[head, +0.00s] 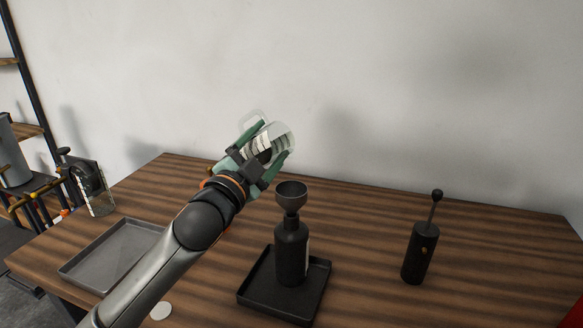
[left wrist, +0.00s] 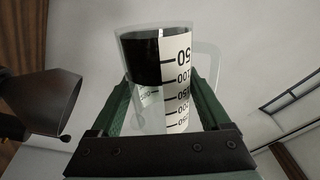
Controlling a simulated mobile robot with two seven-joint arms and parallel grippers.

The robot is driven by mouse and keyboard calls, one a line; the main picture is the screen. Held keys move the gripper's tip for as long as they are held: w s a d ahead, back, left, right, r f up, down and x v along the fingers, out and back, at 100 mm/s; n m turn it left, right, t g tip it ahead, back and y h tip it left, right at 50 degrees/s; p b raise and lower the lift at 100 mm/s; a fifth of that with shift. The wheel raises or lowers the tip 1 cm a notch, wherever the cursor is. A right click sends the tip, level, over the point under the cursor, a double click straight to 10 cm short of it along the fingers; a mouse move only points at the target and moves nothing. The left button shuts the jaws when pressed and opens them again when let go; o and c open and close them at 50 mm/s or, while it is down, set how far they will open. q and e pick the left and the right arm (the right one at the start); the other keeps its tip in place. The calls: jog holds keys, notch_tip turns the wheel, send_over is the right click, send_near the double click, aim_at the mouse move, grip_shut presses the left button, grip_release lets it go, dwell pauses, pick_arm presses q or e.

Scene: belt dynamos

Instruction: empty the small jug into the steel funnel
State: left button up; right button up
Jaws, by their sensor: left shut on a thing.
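The small jug (head: 284,136) is clear, with a printed white scale and a handle. My left gripper (head: 267,149) is shut around its body and holds it in the air, tilted, above and to the left of the steel funnel (head: 291,190) in the head view. In the left wrist view the jug (left wrist: 176,95) sits between the green fingers, with dark contents showing in its upper left part. The funnel (left wrist: 42,101) is at the left there, apart from the jug. In the head view it stands in the neck of a dark bottle (head: 291,252). My right gripper is not in view.
The bottle stands on a black square tray (head: 252,294). A grey tray (head: 88,266) and a white disc (head: 161,311) are at the left. The wooden table (head: 480,230) is bare around the crank cylinder.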

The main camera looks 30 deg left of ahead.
pick_arm(q)
jog(key=shift+r, duration=0.1)
dwell(0.3)
jog(key=shift+m, duration=0.5)
dwell(0.3)
jog(key=shift+m, duration=0.5)
jog(key=shift+h, duration=0.3)
jog(key=shift+d+m+t, duration=0.1)
jog(key=shift+m+t, duration=0.2)
jog(key=shift+m, duration=0.2)
jog(key=shift+p, duration=0.3)
jog(key=shift+m, duration=0.5)
jog(key=shift+d+r+m+h, duration=0.1)
jog(key=shift+m+h, duration=0.3)
jog(key=shift+m, duration=0.1)
dwell(0.3)
